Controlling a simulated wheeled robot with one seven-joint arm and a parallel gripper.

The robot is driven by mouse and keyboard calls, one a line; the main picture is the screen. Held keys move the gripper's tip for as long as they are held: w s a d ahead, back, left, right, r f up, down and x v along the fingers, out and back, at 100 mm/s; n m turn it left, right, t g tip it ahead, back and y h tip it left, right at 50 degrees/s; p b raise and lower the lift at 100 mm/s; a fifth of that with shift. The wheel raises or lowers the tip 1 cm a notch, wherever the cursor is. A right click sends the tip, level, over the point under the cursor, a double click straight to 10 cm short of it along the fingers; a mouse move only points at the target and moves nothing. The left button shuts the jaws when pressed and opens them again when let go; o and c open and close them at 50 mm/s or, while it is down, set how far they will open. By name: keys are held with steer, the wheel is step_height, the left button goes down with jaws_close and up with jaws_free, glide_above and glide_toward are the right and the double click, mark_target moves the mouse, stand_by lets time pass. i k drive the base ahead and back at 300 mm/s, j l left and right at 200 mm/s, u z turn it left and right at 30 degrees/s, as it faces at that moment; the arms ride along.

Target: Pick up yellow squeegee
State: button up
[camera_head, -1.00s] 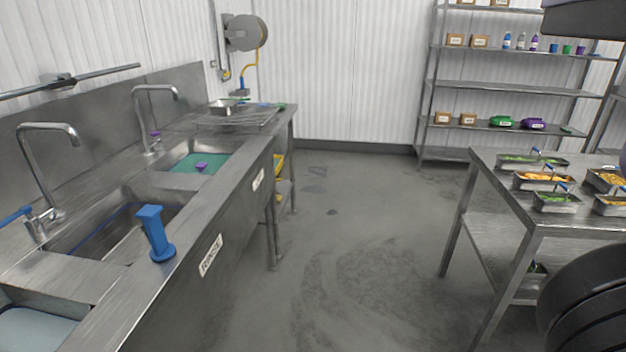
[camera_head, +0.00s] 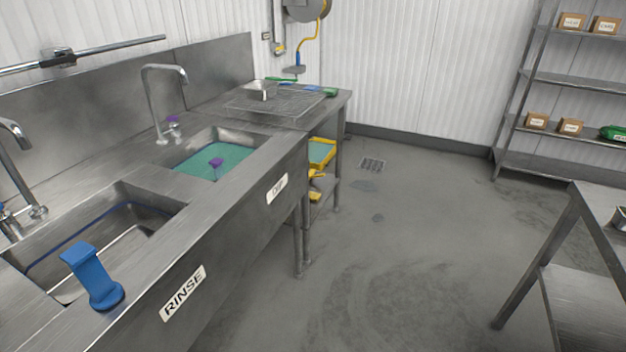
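A yellow object (camera_head: 316,186) lies low under the far end of the steel counter, by the counter legs. It is small and partly hidden by the sink's side, so I cannot tell for certain whether it is the yellow squeegee. Just above it is a yellow-rimmed tray (camera_head: 329,159) with a blue-green inside. My gripper is not in view.
Sinks marked RINSE (camera_head: 184,293) and DIP (camera_head: 277,188) line the left, with a blue-handled tool (camera_head: 92,277) on the near rim. A steel table (camera_head: 592,203) stands at right and a shelf rack (camera_head: 570,80) behind. The floor (camera_head: 400,260) between is clear.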

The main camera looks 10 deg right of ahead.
mark_target(312, 173)
steer(key=i+j+u, duration=0.2)
steer(key=i, duration=0.7)
steer(key=i+l+z, duration=0.2)
steer(key=i+z, duration=0.25)
steer(key=i, duration=0.25)
steer(key=i+z, duration=0.45)
steer(key=i, duration=0.2)
steer(key=i+j+z, duration=0.45)
steer(key=i, duration=0.2)
steer(key=i+l, duration=0.1)
steer(key=i, duration=0.55)
steer(key=i+l, duration=0.1)
steer(key=i, duration=1.2)
steer(key=i+u, duration=0.2)
steer(key=i, duration=0.3)
steer(key=i+l+u, duration=0.1)
steer(key=i+u, duration=0.15)
steer(key=i, duration=0.25)
steer(key=i+l+u, duration=0.2)
steer(key=i, duration=0.25)
steer(key=u, duration=2.05)
steer(key=i+u, duration=0.15)
steer(key=u, duration=0.35)
steer(key=i+u, duration=0.15)
steer(key=u, duration=0.35)
steer(key=i+l+u, duration=0.1)
steer(key=u, duration=0.4)
